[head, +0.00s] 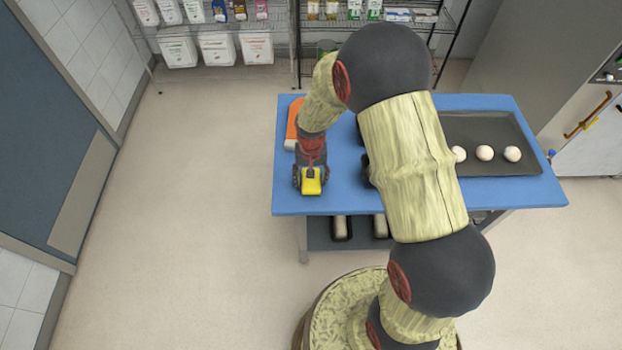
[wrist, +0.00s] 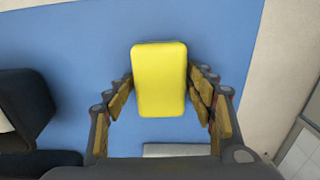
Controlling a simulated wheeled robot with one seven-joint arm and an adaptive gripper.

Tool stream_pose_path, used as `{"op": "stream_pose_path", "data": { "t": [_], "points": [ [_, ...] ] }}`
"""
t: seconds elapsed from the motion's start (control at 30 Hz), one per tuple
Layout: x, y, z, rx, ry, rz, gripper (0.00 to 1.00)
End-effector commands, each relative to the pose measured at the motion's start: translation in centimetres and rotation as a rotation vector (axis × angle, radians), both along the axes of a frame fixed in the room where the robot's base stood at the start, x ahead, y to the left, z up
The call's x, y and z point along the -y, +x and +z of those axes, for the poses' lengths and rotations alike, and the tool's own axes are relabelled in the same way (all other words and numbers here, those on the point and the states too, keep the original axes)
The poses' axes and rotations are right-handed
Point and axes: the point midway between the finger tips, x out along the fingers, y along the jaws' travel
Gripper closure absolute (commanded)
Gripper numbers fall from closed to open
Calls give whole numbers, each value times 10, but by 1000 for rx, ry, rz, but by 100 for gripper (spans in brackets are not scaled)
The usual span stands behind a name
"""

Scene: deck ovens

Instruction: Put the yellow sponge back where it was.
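The yellow sponge (head: 311,187) is at the end of my gripper (head: 311,176), over the front left part of the blue table top (head: 345,198). In the wrist view the sponge (wrist: 159,82) lies between the two fingers of my gripper (wrist: 160,78), and both fingertips appear to touch its sides. My gripper looks shut on it. I cannot tell whether the sponge touches the table or is held just above it.
An orange object (head: 293,122) lies at the table's left edge, behind my gripper. A dark tray (head: 510,133) with white dough balls is at the right. A dark container (wrist: 25,105) stands left of the sponge. Tins (head: 341,228) sit on the lower shelf.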

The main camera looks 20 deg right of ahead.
Motion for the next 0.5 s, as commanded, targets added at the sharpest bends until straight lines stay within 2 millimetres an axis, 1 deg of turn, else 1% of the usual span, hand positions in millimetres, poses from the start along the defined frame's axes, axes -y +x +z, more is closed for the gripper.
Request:
{"op": "stream_pose_path", "data": {
  "t": [0.03,0.13,0.4,0.5],
  "points": [
    [0,0,0,-1,0,0,40],
    [0,0,0,0,0,0,35],
    [0,1,2,1,0,0,35],
    [0,1,7,2,0,0,35]
  ]
}}
